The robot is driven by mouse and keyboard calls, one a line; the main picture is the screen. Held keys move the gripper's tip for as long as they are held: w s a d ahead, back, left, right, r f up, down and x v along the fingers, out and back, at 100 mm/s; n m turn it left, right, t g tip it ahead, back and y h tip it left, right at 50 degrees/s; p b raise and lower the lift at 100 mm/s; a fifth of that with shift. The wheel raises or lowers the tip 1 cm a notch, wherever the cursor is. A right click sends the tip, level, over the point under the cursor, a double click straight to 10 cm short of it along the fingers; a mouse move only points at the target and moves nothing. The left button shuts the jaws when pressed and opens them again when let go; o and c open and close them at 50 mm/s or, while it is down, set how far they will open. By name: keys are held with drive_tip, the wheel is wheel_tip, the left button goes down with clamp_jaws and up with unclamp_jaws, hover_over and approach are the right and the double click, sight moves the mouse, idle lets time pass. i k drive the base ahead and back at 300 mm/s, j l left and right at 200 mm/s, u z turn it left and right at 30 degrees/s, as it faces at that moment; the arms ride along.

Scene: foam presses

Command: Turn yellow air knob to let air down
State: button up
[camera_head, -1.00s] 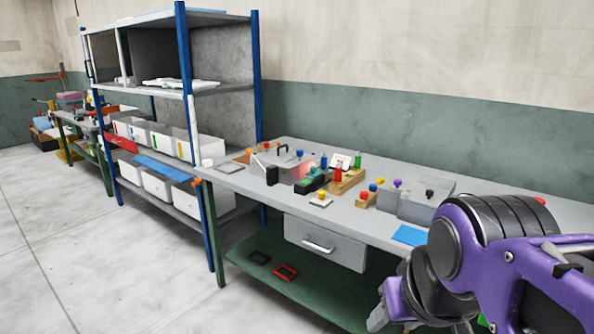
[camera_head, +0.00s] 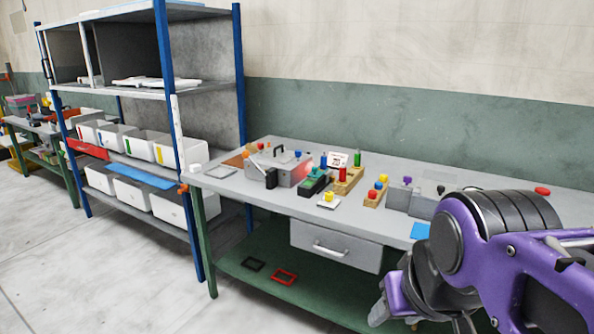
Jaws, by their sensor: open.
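Several yellow knobs show on the grey workbench (camera_head: 290,204), and I cannot tell which is the air knob. One yellow knob (camera_head: 328,196) stands on a small pale plate (camera_head: 327,204) near the front edge. My gripper (camera_head: 380,313) shows only in part at the lower right, below the bench top, open and well apart from the knobs. My purple arm hides the bench's right end.
A shelf rack with blue posts (camera_head: 164,60) and white bins (camera_head: 180,148) stands at the left. A drawer (camera_head: 335,246) hangs under the bench top. A red and a dark frame lie on the green lower shelf (camera_head: 235,268). The floor (camera_head: 120,285) at front left is clear.

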sight(329, 195)
drive_tip(key=i+j+z, duration=0.1)
drive_tip(key=j+z, duration=0.15)
drive_tip(key=j, duration=0.65)
drive_tip(key=j+z, duration=0.3)
drive_tip(key=j, duration=0.6)
drive_tip(key=i+l, duration=0.15)
drive_tip(key=i, duration=0.25)
